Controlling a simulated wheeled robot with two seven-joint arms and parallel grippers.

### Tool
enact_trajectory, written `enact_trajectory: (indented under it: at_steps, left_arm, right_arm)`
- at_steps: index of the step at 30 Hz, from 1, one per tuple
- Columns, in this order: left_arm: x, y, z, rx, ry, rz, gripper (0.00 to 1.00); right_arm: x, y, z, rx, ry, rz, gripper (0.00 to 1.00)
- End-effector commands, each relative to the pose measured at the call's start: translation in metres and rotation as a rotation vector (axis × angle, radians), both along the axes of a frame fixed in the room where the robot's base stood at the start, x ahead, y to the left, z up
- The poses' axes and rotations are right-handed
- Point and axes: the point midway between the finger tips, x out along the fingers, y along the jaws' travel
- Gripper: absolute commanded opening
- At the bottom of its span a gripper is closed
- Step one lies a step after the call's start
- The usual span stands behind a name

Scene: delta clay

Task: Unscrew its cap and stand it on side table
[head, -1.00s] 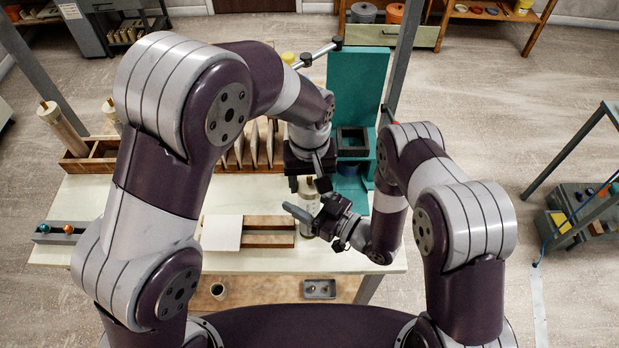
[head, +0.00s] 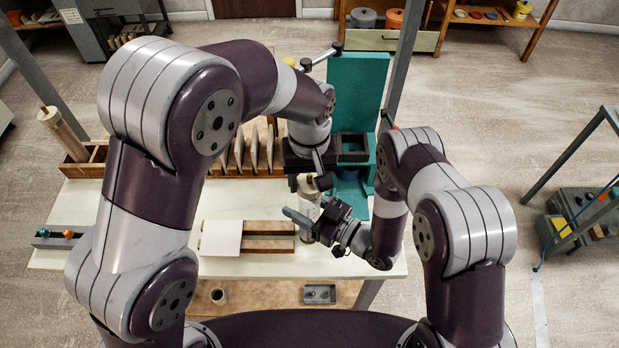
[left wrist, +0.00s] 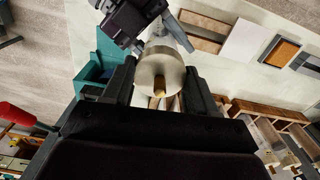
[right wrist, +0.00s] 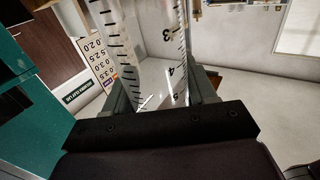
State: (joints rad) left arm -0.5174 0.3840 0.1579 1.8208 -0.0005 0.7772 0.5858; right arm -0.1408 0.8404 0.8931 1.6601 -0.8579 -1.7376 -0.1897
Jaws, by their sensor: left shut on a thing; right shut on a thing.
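A clear tube with black graduation marks (right wrist: 150,30) stands between my grippers over the table. Its pale round cap with a short tan peg (left wrist: 160,80) faces the left wrist camera. My left gripper (head: 308,184) comes down from above and is shut on the cap; its fingers show on both sides of it in the left wrist view. My right gripper (head: 314,217) is shut around the tube body from the side, below the left one. Whether the cap's thread is loose cannot be seen. I cannot tell which surface is the side table.
A teal stand (head: 357,85) rises just behind and right of my grippers. Upright boards (head: 240,155) stand in a wooden rack at the back. A white sheet (head: 221,238) lies on wooden strips. A grey frame stands at right (head: 570,160).

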Motion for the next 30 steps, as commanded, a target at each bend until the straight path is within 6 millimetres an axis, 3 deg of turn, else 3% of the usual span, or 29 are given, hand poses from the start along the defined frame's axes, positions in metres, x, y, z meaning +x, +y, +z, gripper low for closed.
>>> enact_trajectory:
  at_steps: [3,10,17,18,20,21,30]
  left_arm:
    - [0.0,0.0,0.004,-0.001,-0.002,0.0,0.21]
    - [0.0,0.0,0.037,-0.002,-0.003,0.0,0.21]
    - [0.0,0.0,0.04,0.0,0.0,0.0,0.21]
    - [0.0,0.0,0.04,0.0,0.0,0.0,0.21]
    - [0.0,0.0,0.04,0.0,0.0,0.0,0.21]
    - [0.0,0.0,0.04,0.0,0.0,0.0,0.21]
    - [0.0,0.0,0.039,0.0,0.0,0.0,0.21]
  right_arm:
    - [0.0,0.0,0.0,0.001,-0.001,0.0,0.0]
    - [0.0,0.0,0.0,0.0,0.0,0.0,0.0]
    - [0.0,0.0,0.0,0.001,-0.001,0.0,0.0]
    - [0.0,0.0,0.0,0.001,-0.001,0.0,0.62]
    - [0.0,0.0,0.0,0.0,0.0,0.0,0.82]
    - [0.0,0.0,0.0,0.0,0.0,0.0,0.86]
    - [-0.001,-0.002,-0.001,0.0,0.0,-0.001,0.86]
